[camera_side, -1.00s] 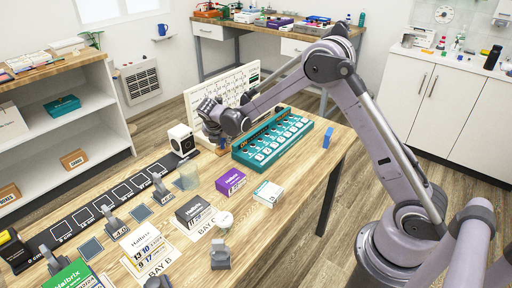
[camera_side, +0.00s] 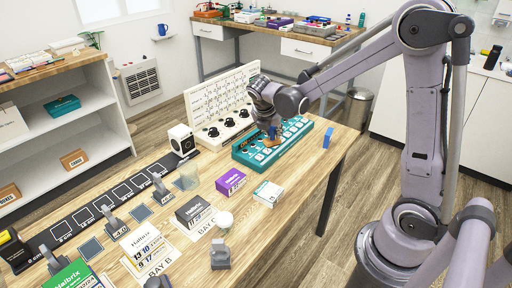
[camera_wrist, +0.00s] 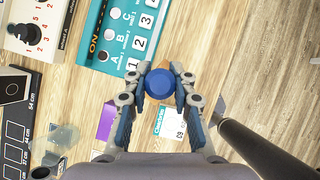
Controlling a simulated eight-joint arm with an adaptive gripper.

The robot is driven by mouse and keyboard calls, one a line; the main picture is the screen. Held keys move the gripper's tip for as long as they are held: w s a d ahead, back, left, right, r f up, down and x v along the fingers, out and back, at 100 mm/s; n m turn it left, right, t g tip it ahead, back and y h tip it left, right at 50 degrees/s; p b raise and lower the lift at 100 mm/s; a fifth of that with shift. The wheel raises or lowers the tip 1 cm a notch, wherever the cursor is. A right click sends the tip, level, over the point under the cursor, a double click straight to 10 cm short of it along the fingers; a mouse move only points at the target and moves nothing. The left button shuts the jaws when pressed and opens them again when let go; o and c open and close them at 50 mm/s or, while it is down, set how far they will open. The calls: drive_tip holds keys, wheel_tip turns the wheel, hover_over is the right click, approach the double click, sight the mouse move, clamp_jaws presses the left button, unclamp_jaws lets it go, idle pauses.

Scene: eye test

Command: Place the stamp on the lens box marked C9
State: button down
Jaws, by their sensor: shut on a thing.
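My gripper (camera_side: 268,124) is shut on a stamp with a round blue top, seen between the fingers in the wrist view (camera_wrist: 160,84). A tan part of it shows beside the blue. In the side view the gripper is above the teal panel (camera_side: 243,153), with a small brown part of the stamp (camera_side: 264,140) below the fingers; contact cannot be told. Candidate boxes are a purple box (camera_side: 230,181), a white and teal box (camera_side: 268,193) and a dark box (camera_side: 194,211). The white and teal box also shows in the wrist view (camera_wrist: 170,121). I cannot read a C9 mark on any.
A white board with black knobs (camera_side: 222,103) stands behind the teal panel. A white cube-shaped device (camera_side: 181,139), a clear cup (camera_side: 188,176) and a grey block (camera_side: 220,256) stand on the wooden table. A blue block (camera_side: 328,138) is near the right edge.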

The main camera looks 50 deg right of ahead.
drive_tip(key=s+m+g, duration=0.2)
drive_tip(key=s+m, duration=0.2)
drive_tip(key=s, duration=0.9)
hover_over(269, 191)
drive_tip(key=shift+h, duration=0.3)
wheel_tip(269, 191, down, 6)
drive_tip(key=shift+f, duration=2)
drive_tip(key=shift+f, duration=0.15)
drive_tip(key=c, duration=1.1)
unclamp_jaws()
